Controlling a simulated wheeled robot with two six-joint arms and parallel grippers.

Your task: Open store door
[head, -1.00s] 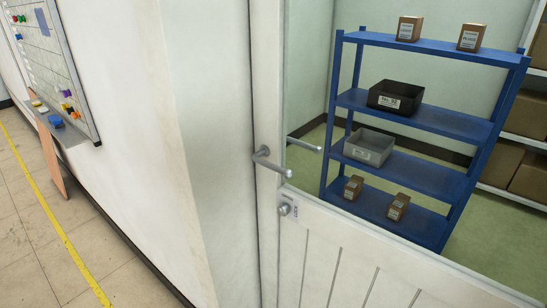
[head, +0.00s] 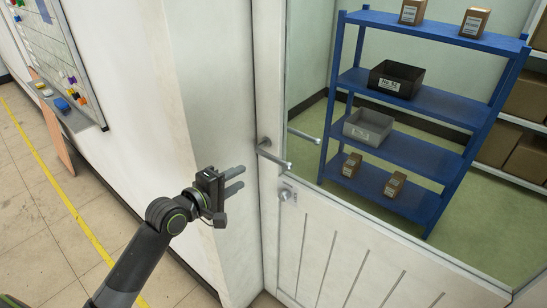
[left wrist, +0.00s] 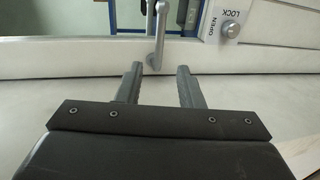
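The white store door (head: 350,250) has a glass upper part and appears closed in its frame. Its grey lever handle (head: 275,155) points right, and it also shows in the left wrist view (left wrist: 157,38). A round lock knob (head: 285,195) sits below the handle; in the left wrist view the knob (left wrist: 231,28) is beside a plate reading OPEN and LOCK. My left gripper (head: 243,176) is left of the handle, apart from it. In the left wrist view its fingers (left wrist: 160,70) are spread with nothing between them, and the handle lies ahead. My right gripper is not in view.
A white wall corner (head: 215,120) stands left of the door, close to my left gripper. A whiteboard (head: 50,50) with a tray hangs further left. Behind the glass is a blue shelf (head: 430,106) with boxes and bins.

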